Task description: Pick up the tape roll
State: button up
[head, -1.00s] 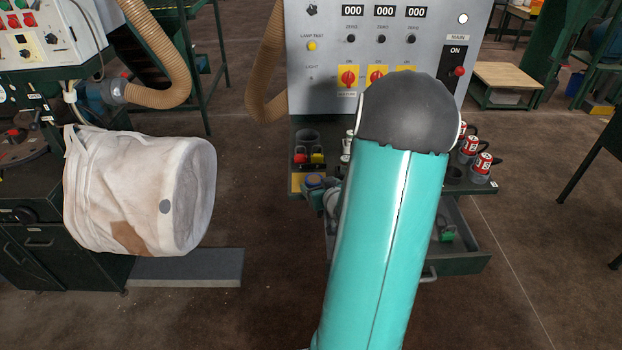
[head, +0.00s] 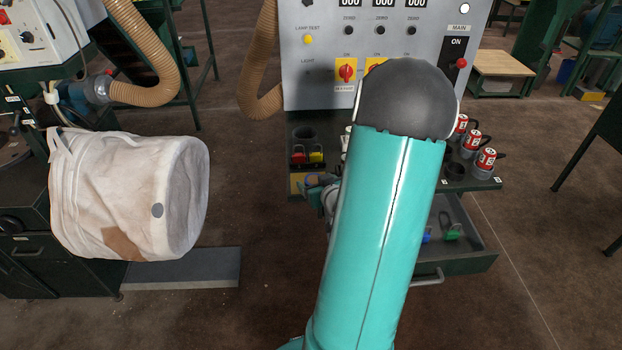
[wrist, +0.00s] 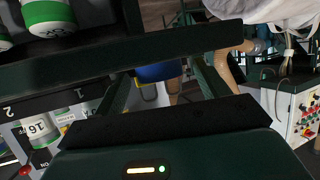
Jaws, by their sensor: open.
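A small blue round thing, likely the tape roll (head: 311,182), lies at the left front of the shelf under the grey control panel in the head view. My gripper (head: 322,181) is close against it there and partly covers it. My teal arm hides the gripper's right side. In the wrist view the dark front of my gripper (wrist: 165,118) fills the lower middle. A blue thing (wrist: 157,72) shows beyond it, partly hidden by a dark bar; I cannot tell whether it is the tape roll. The jaws are open, and I see nothing held.
Red-and-white canisters (head: 473,140) stand on the shelf's right. Padlocks (head: 307,155) sit at its left back. An open drawer (head: 465,240) juts out below. A white bulk bag (head: 125,195) hangs at left, beside a tan hose (head: 150,90).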

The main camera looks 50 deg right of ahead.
jog(key=shift+w, duration=0.1)
jog(key=c, duration=1)
jog(key=shift+c, duration=0.2)
